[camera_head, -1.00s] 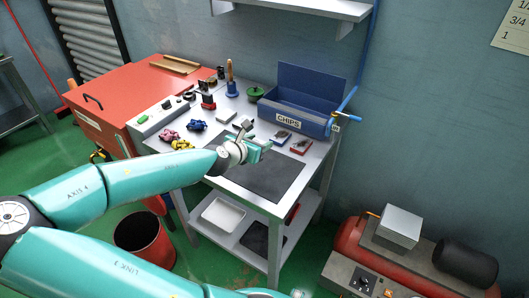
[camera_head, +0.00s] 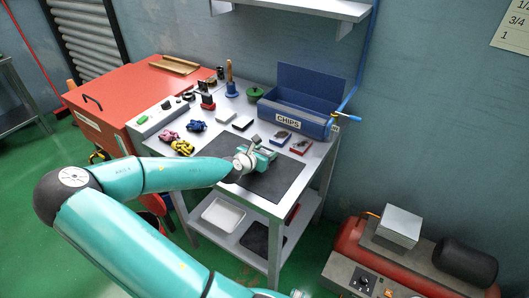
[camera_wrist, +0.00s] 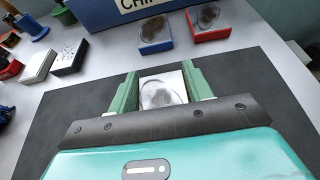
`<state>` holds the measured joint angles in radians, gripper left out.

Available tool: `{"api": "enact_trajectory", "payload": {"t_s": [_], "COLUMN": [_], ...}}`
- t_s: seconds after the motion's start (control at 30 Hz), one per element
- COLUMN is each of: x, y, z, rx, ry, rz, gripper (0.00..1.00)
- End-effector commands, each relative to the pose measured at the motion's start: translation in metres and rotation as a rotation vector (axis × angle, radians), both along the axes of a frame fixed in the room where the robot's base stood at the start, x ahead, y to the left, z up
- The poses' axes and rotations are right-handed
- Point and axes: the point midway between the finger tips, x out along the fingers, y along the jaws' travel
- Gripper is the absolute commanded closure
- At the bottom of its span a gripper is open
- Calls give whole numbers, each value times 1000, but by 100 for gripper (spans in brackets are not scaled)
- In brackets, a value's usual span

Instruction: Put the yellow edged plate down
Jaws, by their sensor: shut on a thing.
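A small plate with a pale grey top and a dark smudged mark (camera_wrist: 162,91) sits between the two green fingers of my gripper (camera_wrist: 162,84) in the wrist view. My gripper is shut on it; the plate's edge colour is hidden. In the head view my gripper (camera_head: 266,152) is low over the dark mat (camera_head: 284,178) on the cart top, and the plate cannot be made out. I cannot tell whether the plate touches the mat.
Beyond the mat lie a blue-edged plate (camera_head: 281,137) and a red-edged plate (camera_head: 300,146), with the blue CHIPS bin (camera_head: 308,124) behind. A black-sided block (camera_head: 242,124) and a white block (camera_head: 223,117) lie to the left. The mat around my gripper is clear.

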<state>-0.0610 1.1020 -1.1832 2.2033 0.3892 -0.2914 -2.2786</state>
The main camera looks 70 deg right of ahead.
Motion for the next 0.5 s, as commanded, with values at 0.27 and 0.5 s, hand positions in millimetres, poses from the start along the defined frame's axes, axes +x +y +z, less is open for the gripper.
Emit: {"api": "enact_trajectory", "payload": {"t_s": [0.27,0.5], "x": [1,0], "y": [0,0], "z": [-3,-3], "rx": [1,1], "ry": [0,-1], "rz": [1,1], "gripper": [44,28]}}
